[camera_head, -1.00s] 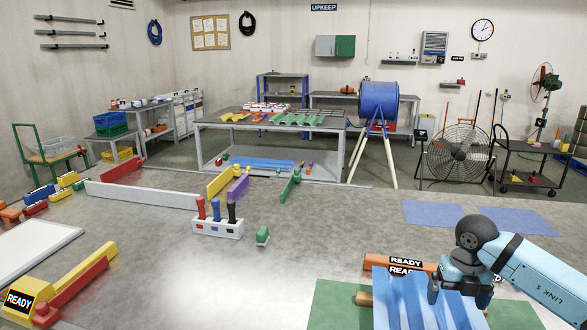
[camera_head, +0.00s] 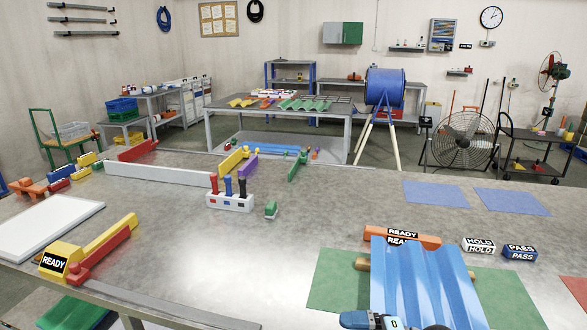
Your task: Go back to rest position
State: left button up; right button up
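A blue and dark part of my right arm (camera_head: 375,321) shows at the bottom edge, in front of the sheet's near end. Its fingers cannot be made out, so I cannot tell whether it is open or touching the sheet. My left gripper is not in view.
A yellow READY block with a red bar (camera_head: 100,250), a white board (camera_head: 45,230) and a white holder with colored handles (camera_head: 230,202) are on the left and middle. The center tabletop is clear.

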jog(key=s+d+f+m+t+h, duration=0.4)
jog(key=s+f+m+h, duration=0.35)
jog(key=f+m, duration=0.55)
jog(key=s+d+f+m+t+h, duration=0.45)
jog(key=s+f+m+h, duration=0.3)
jog(key=m, duration=0.85)
pick_arm(q)
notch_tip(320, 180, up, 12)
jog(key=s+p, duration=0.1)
jog(key=p, duration=1.3)
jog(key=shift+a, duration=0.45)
pick_arm(e)
notch_tip(320, 180, up, 12)
jog(key=s, duration=0.1)
jog(key=shift+s+d+f+t+y, duration=0.15)
jog(key=shift+d+t+y, duration=0.15)
jog(key=shift+d+t, duration=0.05)
